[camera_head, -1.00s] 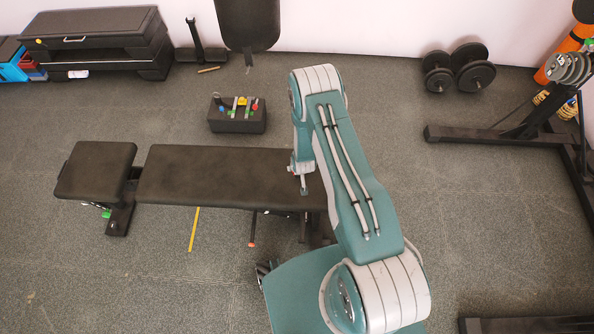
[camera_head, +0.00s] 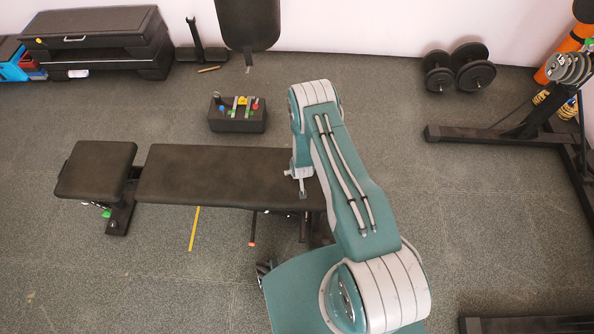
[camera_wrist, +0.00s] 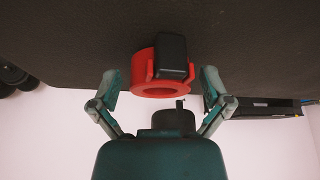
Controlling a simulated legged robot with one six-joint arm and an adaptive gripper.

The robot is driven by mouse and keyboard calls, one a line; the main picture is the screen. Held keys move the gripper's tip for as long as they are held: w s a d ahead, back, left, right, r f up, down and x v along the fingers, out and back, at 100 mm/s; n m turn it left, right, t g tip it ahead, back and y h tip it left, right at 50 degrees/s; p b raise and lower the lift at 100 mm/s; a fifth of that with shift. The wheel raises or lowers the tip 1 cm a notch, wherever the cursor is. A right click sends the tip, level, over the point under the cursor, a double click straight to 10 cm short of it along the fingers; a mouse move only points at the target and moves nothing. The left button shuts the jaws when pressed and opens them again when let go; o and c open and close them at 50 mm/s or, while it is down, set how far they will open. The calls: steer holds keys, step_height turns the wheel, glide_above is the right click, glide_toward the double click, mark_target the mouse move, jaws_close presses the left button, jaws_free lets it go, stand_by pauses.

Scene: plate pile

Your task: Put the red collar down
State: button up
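The red collar (camera_wrist: 142,68) is a thick ring with a black block-like clamp on one side. In the wrist view it is at the dark bench pad (camera_wrist: 60,40), just ahead of my gripper (camera_wrist: 160,88). My gripper's two fingers are spread wide, one on each side of the collar, with a visible gap to it on both sides. Whether the collar fully touches the pad is hard to tell. In the head view my gripper (camera_head: 303,192) is low over the right part of the black bench (camera_head: 215,178); the collar cannot be made out there.
A black box with coloured items (camera_head: 237,122) stands on the floor behind the bench. Two dumbbells (camera_head: 458,68) lie near the back wall. A black rack (camera_head: 510,135) stands at the right.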

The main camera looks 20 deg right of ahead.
steer(key=shift+s+r, duration=0.1)
steer(key=shift+r, duration=0.5)
steer(key=s+a+r, duration=0.1)
steer(key=s+r, duration=0.1)
steer(key=r, duration=1.9)
steer(key=s+r, duration=0.2)
steer(key=r, duration=1.9)
steer(key=s+r, duration=1.9)
steer(key=s, duration=0.4)
steer(key=shift+s+r+n+t, duration=0.3)
steer(key=shift+t, duration=0.1)
